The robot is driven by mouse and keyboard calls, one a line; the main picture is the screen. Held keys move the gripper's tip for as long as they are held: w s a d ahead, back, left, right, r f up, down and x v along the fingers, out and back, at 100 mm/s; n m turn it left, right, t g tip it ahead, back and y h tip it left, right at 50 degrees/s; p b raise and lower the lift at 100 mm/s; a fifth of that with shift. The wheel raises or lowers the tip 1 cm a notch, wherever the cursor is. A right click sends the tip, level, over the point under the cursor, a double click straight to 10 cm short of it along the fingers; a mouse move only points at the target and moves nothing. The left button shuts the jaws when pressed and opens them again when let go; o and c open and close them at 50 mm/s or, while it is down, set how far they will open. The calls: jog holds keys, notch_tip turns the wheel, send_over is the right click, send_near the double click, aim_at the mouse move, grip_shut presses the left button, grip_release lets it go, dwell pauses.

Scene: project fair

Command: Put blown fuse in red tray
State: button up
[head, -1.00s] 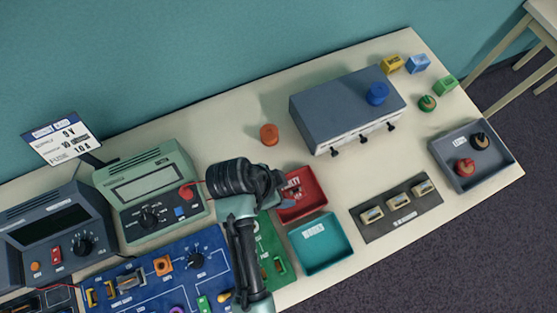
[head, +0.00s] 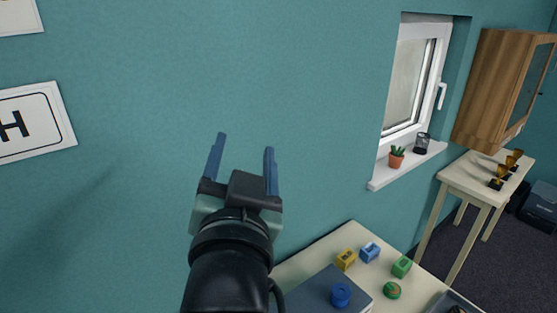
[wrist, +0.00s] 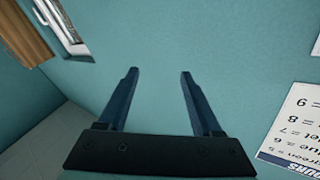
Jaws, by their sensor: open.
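My gripper (head: 243,160) is raised in front of the teal wall, above the table. Its two blue fingers are apart with nothing between them, and the wrist view also shows the empty fingers (wrist: 158,80) against the wall. The red tray and the blown fuse are out of view now in both cameras. Only the far right part of the table shows, at the bottom of the head view.
A grey box (head: 318,288) with a blue knob (head: 341,294) stands on the table. Yellow (head: 346,259), blue (head: 370,252) and green (head: 402,267) blocks lie beyond it. A side table (head: 478,178) and a wooden cabinet (head: 500,90) are at right.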

jog(key=s+d+r+n+t, duration=0.2)
jog(key=s+r+t, duration=0.2)
jog(key=r, duration=0.6)
jog(key=s+d+r+n+t, duration=0.1)
jog(key=s+r+t, duration=0.3)
jog(key=s+r, duration=0.4)
notch_tip(320, 180, up, 3)
jog(key=shift+d+r+n+h, duration=0.1)
jog(key=shift+d+n+h, duration=0.3)
jog(key=shift+d, duration=0.25)
